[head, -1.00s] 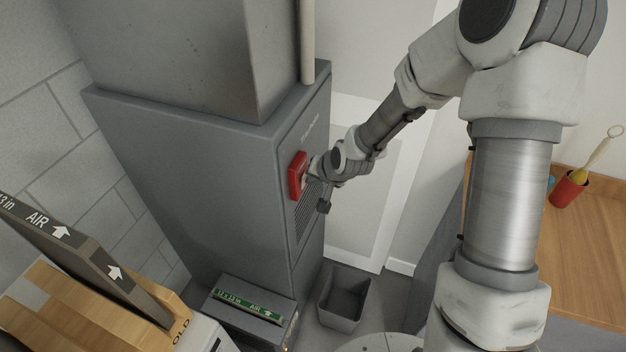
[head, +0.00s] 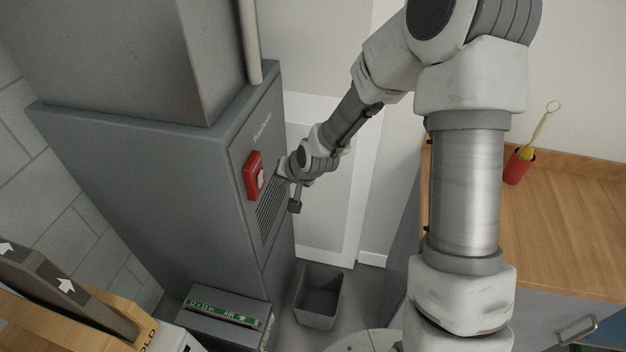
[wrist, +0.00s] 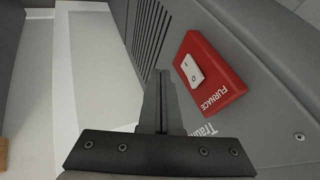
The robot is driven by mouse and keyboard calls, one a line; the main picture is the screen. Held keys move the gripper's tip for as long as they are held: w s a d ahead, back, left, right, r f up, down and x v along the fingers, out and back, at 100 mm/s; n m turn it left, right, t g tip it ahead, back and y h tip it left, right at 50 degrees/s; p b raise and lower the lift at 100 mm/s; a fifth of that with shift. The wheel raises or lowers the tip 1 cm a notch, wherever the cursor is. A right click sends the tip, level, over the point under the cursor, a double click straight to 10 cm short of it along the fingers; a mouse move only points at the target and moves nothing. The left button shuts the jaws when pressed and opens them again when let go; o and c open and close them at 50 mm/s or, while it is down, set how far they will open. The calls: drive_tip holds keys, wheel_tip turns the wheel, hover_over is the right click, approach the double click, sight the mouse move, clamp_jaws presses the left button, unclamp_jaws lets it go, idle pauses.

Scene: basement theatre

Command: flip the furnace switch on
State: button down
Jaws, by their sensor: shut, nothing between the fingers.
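The furnace switch is a red box (head: 251,178) on the front of the grey furnace (head: 140,190), with a white rocker (head: 261,179) facing out. In the wrist view the red box (wrist: 226,84) is marked FURNACE and its white rocker (wrist: 192,72) carries small marks. Which side of the rocker is pressed in is hard to tell. My gripper (wrist: 161,76) is shut and empty, its fingertips beside the box on the vent side. In the head view my gripper (head: 281,170) is close in front of the switch, apart from the rocker as far as I can see.
A slatted vent (head: 269,214) lies below the switch. Cardboard boxes are at lower left.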

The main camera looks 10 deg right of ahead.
drive_tip(key=d+f+p+v, duration=0.1)
drive_tip(key=d+p+v, duration=0.1)
drive_tip(key=v, duration=0.8)
drive_tip(key=shift+s, duration=0.4)
drive_tip(key=shift+f, duration=0.1)
